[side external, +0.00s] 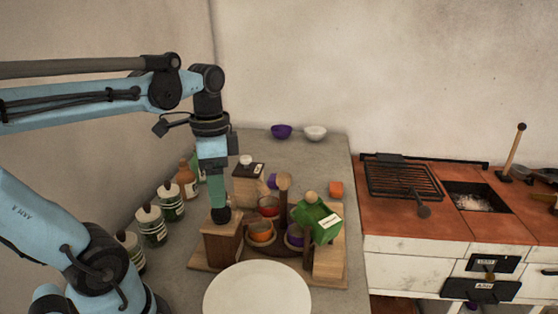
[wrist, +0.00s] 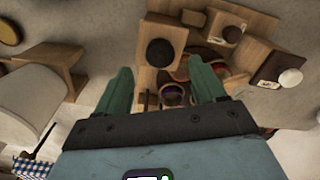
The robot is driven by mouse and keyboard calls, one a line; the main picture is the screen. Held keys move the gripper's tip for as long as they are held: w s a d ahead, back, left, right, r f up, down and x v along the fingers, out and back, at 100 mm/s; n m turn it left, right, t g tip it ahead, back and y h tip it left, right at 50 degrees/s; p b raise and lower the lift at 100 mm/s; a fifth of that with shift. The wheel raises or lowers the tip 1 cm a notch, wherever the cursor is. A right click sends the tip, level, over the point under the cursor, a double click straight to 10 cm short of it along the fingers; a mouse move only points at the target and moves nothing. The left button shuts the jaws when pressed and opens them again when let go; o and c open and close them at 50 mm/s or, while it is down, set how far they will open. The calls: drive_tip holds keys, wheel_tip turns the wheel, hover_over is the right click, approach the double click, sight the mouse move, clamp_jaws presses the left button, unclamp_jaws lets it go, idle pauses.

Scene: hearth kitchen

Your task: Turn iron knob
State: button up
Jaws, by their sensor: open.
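The iron knob (side external: 221,215) is a dark round knob on top of a wooden box (side external: 222,243) at the left of a wooden stand. In the wrist view the knob (wrist: 160,52) shows as a black disc just beyond the fingertips, roughly centred between them. My gripper (side external: 216,190) points down over the box, with its green fingertips close to the knob in the side view. In the wrist view my gripper (wrist: 162,76) has its two fingers wide apart with nothing held. I cannot tell whether a finger touches the knob.
A white knob on a dark plate (wrist: 290,77) tops another wooden block. Orange bowls (side external: 261,231) and a tilted green box (side external: 316,222) stand close to the right. A round white disc (side external: 257,290) is in front. Labelled bottles (side external: 171,203) line the left wall.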

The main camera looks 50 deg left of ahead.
wheel_tip(320, 180, up, 7)
drive_tip(key=shift+r, duration=0.2)
idle(0.4)
drive_tip(key=w+d+f+n+t, duration=0.4)
drive_tip(key=w+d+f+t, duration=0.2)
drive_tip(key=f, duration=0.5)
drive_tip(key=shift+d+f+n+t, duration=0.35)
drive_tip(key=shift+d+t, duration=0.25)
drive_tip(key=shift+d, duration=0.35)
